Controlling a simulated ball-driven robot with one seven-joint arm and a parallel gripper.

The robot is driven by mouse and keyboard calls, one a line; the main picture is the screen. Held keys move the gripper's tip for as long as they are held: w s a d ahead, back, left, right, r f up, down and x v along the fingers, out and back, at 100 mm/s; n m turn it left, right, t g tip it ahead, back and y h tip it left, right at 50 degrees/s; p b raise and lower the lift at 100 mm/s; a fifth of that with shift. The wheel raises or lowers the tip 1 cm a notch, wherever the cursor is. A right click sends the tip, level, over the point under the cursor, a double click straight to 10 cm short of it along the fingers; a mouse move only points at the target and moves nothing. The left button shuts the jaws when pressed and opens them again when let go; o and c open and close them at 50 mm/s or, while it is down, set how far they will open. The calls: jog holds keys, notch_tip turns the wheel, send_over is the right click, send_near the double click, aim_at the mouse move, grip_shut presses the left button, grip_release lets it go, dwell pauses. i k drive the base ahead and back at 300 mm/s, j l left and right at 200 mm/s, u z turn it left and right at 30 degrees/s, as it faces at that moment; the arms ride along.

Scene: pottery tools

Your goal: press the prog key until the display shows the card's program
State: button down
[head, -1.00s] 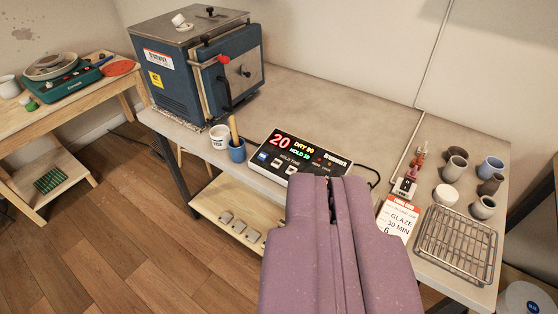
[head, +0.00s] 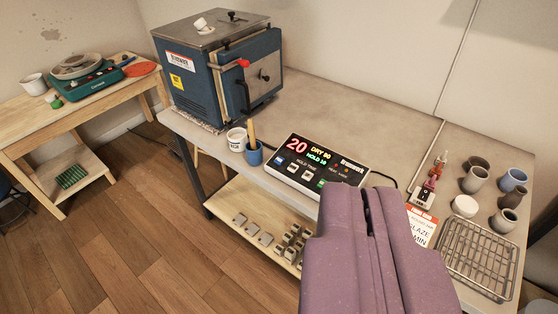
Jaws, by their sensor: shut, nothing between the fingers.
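The controller (head: 316,167) sits on the grey bench, its display lit with a red 20, a yellow line reading about DRY 80 and a green HOLD line. Several keys line its front edge; a blue one is at the left and a green one at the right, but the labels are too small to read surely. The program card (head: 420,232) lies to the right, partly hidden behind my gripper; GLAZE and MIN show on it. My gripper (head: 374,192) is shut and empty, just in front of the controller's right end, which it partly overlaps in the view.
A blue kiln (head: 224,75) stands at the back left. A white cup (head: 236,139) and a blue cup (head: 254,156) holding a stick stand left of the controller. A wire rack (head: 480,258), small pots and a power strip (head: 422,197) occupy the right.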

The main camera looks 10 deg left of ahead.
aim_at(279, 160)
jog(key=i+j+u, duration=0.1)
jog(key=i, duration=0.55)
jog(key=i+j+u, duration=0.1)
jog(key=i, duration=0.6)
